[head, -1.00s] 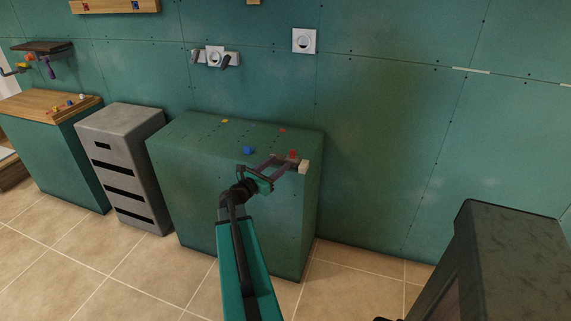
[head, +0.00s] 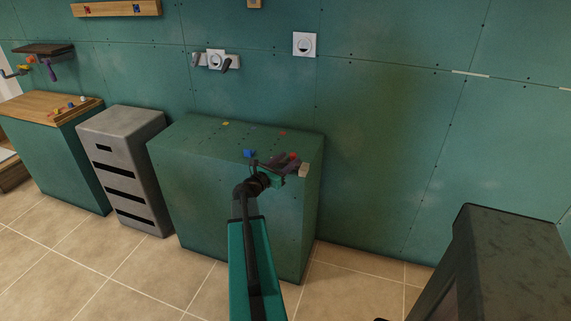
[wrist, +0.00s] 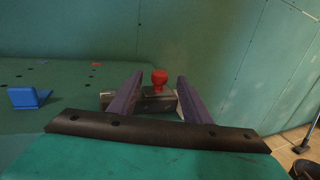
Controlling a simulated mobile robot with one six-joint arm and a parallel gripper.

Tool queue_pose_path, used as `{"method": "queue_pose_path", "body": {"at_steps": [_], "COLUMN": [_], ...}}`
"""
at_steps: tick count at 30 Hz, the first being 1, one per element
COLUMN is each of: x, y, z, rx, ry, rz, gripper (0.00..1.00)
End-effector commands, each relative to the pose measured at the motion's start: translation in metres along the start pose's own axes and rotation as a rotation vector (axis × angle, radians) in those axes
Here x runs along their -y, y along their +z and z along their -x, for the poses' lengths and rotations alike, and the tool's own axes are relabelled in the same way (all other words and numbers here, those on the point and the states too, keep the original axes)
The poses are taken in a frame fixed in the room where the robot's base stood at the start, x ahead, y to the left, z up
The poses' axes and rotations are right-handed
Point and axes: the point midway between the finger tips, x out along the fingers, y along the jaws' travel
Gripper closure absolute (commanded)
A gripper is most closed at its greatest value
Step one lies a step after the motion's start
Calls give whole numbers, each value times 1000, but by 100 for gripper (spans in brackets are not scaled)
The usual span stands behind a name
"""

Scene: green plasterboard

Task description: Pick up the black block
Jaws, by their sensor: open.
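A dark, blackish block (wrist: 154,103) lies across the gap between my fingers in the wrist view, near the cabinet top's right end. A red knob-like piece (wrist: 159,79) stands at or just behind it; I cannot tell whether they are joined. The red piece also shows in the head view (head: 293,156). My gripper (wrist: 160,78) is open, its two purple fingers reaching forward on either side of the dark block's middle. Parts of the block are hidden by the fingers. In the head view my gripper (head: 289,163) covers most of this spot.
A pale block end (head: 303,170) shows at the green cabinet's (head: 225,185) right edge. A blue piece (wrist: 28,97) sits left of my gripper. Yellow (head: 226,124) and red (head: 283,133) flat pieces lie farther back. The green wall (head: 390,130) rises close behind.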

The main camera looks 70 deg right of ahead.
Motion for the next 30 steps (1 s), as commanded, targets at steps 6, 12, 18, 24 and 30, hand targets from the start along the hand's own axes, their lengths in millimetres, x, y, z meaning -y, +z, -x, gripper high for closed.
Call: {"method": "queue_pose_path", "body": {"at_steps": [6, 12, 18, 24, 30], "x": [0, 0, 0, 0, 0], "y": [0, 0, 0, 0, -1], "z": [-24, -30, -30, -33, -49], "rx": [1, 0, 0, 0, 0], "ry": [-1, 0, 0, -1, -3], "rz": [1, 1, 1, 0, 0], "gripper": [56, 56, 56, 56, 56]}}
